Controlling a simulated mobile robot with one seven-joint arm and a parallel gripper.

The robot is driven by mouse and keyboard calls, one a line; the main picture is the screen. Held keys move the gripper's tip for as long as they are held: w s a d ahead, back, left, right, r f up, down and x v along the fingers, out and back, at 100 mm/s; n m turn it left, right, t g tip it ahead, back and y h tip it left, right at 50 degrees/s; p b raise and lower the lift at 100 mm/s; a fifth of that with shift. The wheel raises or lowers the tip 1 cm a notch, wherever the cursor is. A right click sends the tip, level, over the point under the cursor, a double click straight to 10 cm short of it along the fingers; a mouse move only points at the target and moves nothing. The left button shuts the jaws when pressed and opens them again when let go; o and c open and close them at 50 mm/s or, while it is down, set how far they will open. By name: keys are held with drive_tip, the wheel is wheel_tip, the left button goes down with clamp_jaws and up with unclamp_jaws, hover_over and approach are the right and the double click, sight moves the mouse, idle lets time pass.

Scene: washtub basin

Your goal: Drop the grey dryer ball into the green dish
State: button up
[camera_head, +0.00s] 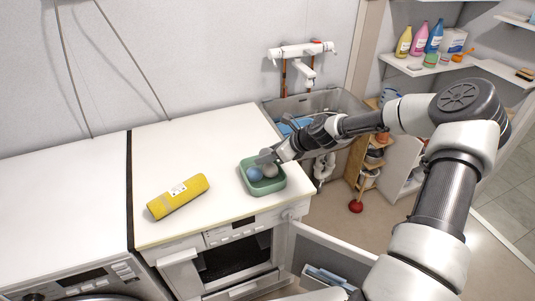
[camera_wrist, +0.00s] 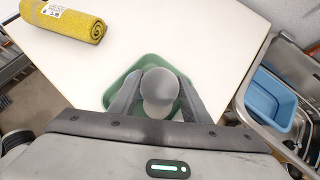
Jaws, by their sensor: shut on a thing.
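The green dish (camera_head: 279,187) stands on the white worktop near its front right corner. A blue ball (camera_head: 254,174) lies in its left part. My gripper (camera_head: 267,158) is over the dish, shut on the grey dryer ball (camera_head: 269,171). In the wrist view the grey ball (camera_wrist: 160,86) is between the two fingers, with the dish (camera_wrist: 150,60) behind and below it. The ball is over or inside the dish; I cannot tell whether it touches the bottom. The blue ball cannot be made out in the wrist view.
A rolled yellow towel (camera_head: 177,196) lies left of the dish, also in the wrist view (camera_wrist: 63,20). A metal sink (camera_head: 345,101) with a blue tub (camera_wrist: 270,99) stands to the right. An open appliance door (camera_head: 330,257) juts out below the worktop.

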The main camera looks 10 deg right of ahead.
drive_tip(key=o, duration=1.1)
drive_tip(key=v, duration=1.7)
drive_tip(key=shift+s+d+r, duration=0.15)
